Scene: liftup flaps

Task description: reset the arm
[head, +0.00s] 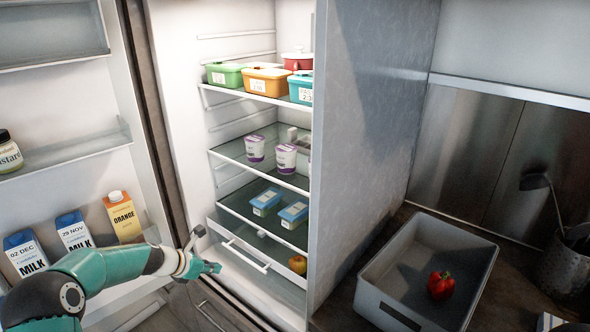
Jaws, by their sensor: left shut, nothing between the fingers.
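My left arm (95,270) reaches in from the lower left, in front of the open fridge. Its gripper (210,267) is shut and empty, near the lower left front of the fridge, by the bottom drawer (245,254). I cannot tell whether it touches the drawer or door edge. My right gripper is not in view.
The open fridge door (75,105) holds milk cartons (75,231), an orange carton (122,217) and a mustard jar (8,152). Shelves hold tubs (265,81) and yogurt cups (286,158). A grey bin (385,307) with a red pepper (440,285) stands on the right counter.

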